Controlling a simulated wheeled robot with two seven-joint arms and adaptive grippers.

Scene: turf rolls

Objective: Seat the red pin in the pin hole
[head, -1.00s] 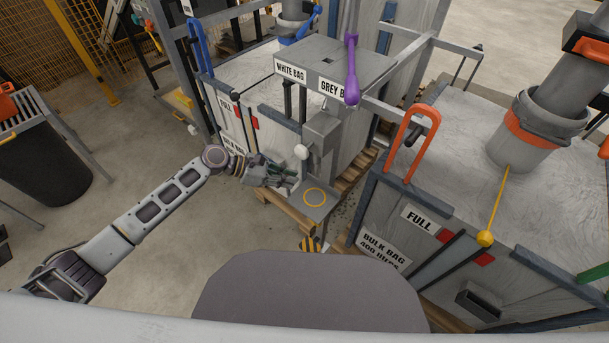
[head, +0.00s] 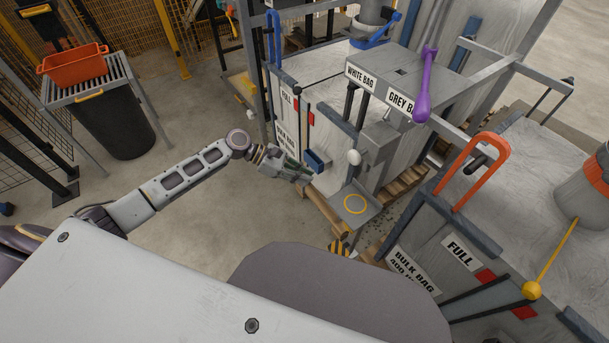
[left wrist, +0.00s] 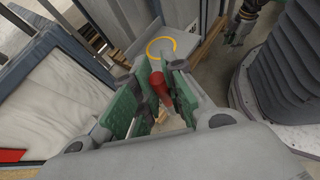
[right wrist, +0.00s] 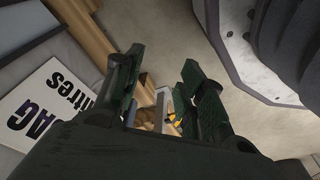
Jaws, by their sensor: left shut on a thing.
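The red pin (left wrist: 158,84) shows between the green pads of my left gripper (left wrist: 160,72) in the left wrist view. That gripper is shut on it. In the head view my left gripper (head: 303,174) is left of the small grey plate with a yellow ring (head: 355,204), apart from it; the pin cannot be made out there. The ringed plate also shows beyond the fingers in the left wrist view. I cannot make out the pin hole for certain; a small dark mark is on the grey box top (head: 402,72). My right gripper (right wrist: 163,62) is open and empty.
A bulk bag crate (head: 459,253) with an orange handle (head: 475,165) stands at the right. Another crate is behind the post. A purple lever (head: 424,90) and white knob (head: 354,157) stick out near the post. Open floor lies left of it.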

